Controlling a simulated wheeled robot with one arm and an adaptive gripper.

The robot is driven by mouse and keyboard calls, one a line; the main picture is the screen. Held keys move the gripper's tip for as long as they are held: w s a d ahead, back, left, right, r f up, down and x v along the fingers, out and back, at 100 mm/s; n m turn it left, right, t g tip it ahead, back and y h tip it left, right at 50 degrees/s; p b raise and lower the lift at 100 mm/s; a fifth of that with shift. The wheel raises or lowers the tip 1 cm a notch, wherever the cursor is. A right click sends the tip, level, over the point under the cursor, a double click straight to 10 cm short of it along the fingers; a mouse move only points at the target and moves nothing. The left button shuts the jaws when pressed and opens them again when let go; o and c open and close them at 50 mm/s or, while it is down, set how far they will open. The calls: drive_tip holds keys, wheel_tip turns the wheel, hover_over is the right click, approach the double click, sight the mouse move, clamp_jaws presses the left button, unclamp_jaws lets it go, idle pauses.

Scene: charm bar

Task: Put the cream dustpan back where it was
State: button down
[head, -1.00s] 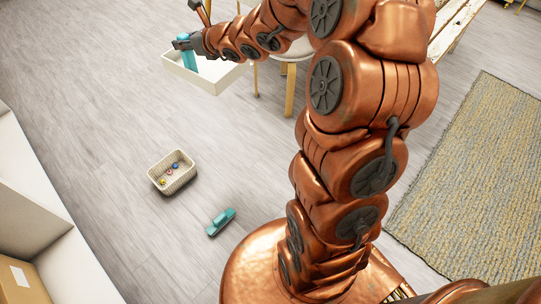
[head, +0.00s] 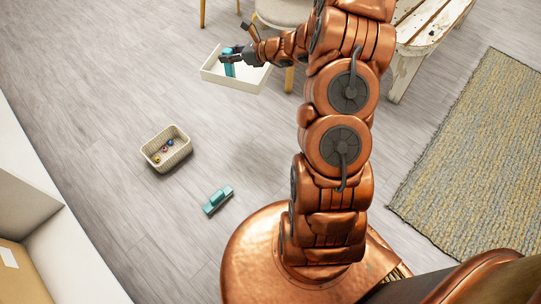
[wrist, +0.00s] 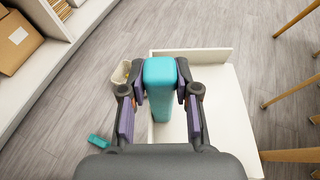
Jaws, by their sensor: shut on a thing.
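The cream dustpan (head: 243,84) is a wide, shallow pan with low walls and an upright teal handle (head: 229,69). In the head view it is at the top, beside a chair. My gripper (head: 231,57) is shut on the handle. In the wrist view the handle (wrist: 161,75) stands between my two fingers (wrist: 160,92), with the pale pan (wrist: 228,110) below and to the right. I cannot tell whether the pan touches the floor.
A woven basket (head: 155,158) with small coloured balls stands on the floor, left of centre. A small teal object (head: 217,201) lies nearer me. A chair (head: 283,14) and a worn white bench (head: 425,40) are behind. A rug (head: 480,150) lies right; white shelving (head: 25,160) is left.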

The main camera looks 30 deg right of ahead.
sight(248, 80)
drive_tip(key=shift+n+g+y, duration=0.4)
drive_tip(key=shift+n, duration=0.1)
drive_tip(key=s+d+f, duration=0.1)
drive_tip(key=f, duration=0.2)
drive_tip(key=s+d+f+b, duration=0.1)
drive_tip(key=f, duration=0.2)
drive_tip(key=s+d+f+b, duration=0.1)
drive_tip(key=d+f, duration=0.1)
drive_tip(key=f, duration=0.2)
drive_tip(key=shift+s+f, duration=0.1)
drive_tip(key=shift+s, duration=0.3)
drive_tip(key=s+d+f+n+g+y+b, duration=0.15)
drive_tip(key=s+f+b, duration=0.35)
drive_tip(key=s+f, duration=1)
drive_tip(key=s+d+f+n+g+y+b, duration=0.15)
drive_tip(key=s+f+b, duration=0.25)
drive_tip(key=s+f, duration=1)
drive_tip(key=w+f+b, duration=0.3)
drive_tip(key=w+b, duration=0.1)
drive_tip(key=w, duration=0.4)
drive_tip(key=w+f+b, duration=0.4)
drive_tip(key=w, duration=0.5)
drive_tip(key=shift+w+a+n, duration=0.15)
drive_tip(key=shift+w+n, duration=0.1)
drive_tip(key=shift+n, duration=0.05)
drive_tip(key=c, duration=0.8)
unclamp_jaws()
drive_tip(key=shift+f, duration=0.15)
drive_tip(key=shift+c, duration=0.2)
